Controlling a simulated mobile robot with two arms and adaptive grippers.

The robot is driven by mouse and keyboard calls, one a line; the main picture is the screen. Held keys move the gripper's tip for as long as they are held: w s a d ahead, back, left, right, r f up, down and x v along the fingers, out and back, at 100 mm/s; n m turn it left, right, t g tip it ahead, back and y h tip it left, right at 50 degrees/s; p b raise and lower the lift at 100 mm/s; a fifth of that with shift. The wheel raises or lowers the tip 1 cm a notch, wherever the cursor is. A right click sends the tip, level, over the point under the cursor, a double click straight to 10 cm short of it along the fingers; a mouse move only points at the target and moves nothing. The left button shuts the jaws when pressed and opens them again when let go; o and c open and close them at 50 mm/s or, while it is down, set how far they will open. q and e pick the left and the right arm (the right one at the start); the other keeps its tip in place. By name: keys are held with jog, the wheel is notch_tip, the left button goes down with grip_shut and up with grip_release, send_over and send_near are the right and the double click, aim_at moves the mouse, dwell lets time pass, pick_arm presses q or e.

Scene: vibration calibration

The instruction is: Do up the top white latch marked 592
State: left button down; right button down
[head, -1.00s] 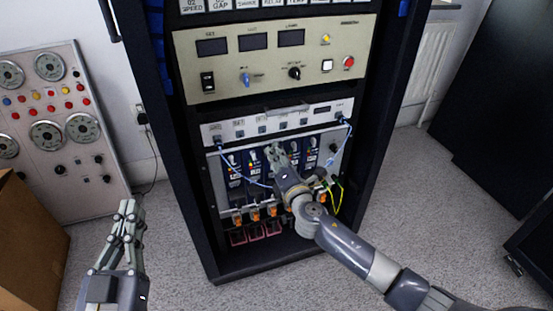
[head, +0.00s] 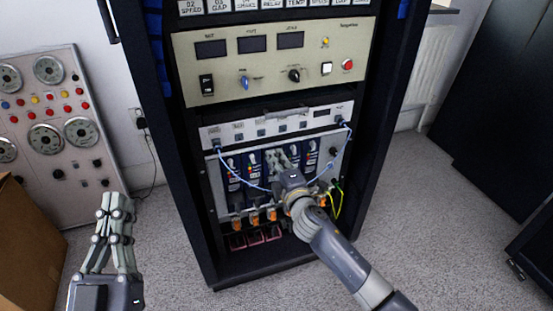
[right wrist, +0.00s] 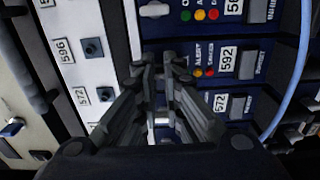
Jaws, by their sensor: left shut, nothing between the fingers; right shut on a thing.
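The module marked 592 (right wrist: 228,62) shows right of the fingers in the right wrist view, with a red and an orange light. Its top white latch is hidden behind my fingertips. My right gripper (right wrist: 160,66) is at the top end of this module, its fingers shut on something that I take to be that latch. In the head view, my right gripper (head: 280,156) covers the middle of the module row. My left gripper (head: 116,203) is shut and empty, left of the rack and away from it.
A neighbouring module's white latch (right wrist: 154,10) shows above the fingers in the wrist view. Blue cables (head: 244,181) loop in front of the modules, one passing near my right gripper. Orange connectors (head: 254,217) sit below. A cardboard box (head: 28,245) stands at the left.

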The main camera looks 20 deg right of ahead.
jog(key=shift+d+f, duration=0.1)
jog(key=shift+f, duration=0.15)
jog(key=c, duration=1.8)
grip_release()
jog(key=shift+o, duration=1)
jog(key=shift+r, duration=0.25)
jog(key=shift+s, duration=0.1)
